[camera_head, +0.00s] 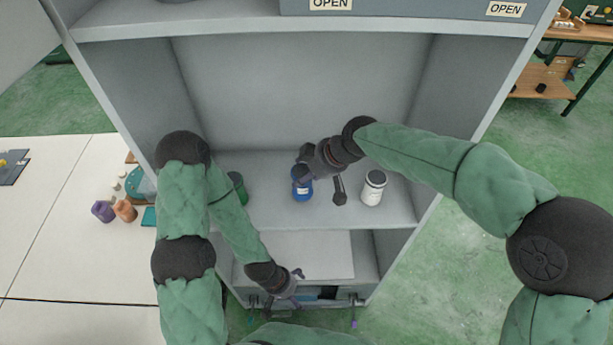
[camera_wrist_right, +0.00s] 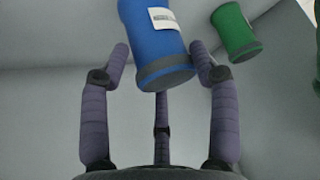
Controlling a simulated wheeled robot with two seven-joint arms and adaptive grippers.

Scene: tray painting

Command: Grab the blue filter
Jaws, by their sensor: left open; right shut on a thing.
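The blue filter (camera_head: 302,189) is a blue canister with a dark end band and a white label, at the middle of the cabinet shelf (camera_head: 270,217). My right gripper (camera_head: 322,180) is at it from above and the right, shut on it. In the right wrist view the blue filter (camera_wrist_right: 157,45) appears tilted at the fingertips of this gripper (camera_wrist_right: 160,65). One finger overlaps its lower end; the contact is partly hidden. My left gripper (camera_head: 294,284) is open and empty, low in front of the cabinet's lower compartment.
A green canister (camera_head: 237,187) stands on the shelf at the left, partly behind my left arm. A white canister (camera_head: 373,188) stands at the right, close to my right gripper. Cabinet side walls bound the shelf. A white table (camera_head: 60,220) with small bottles is at the left.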

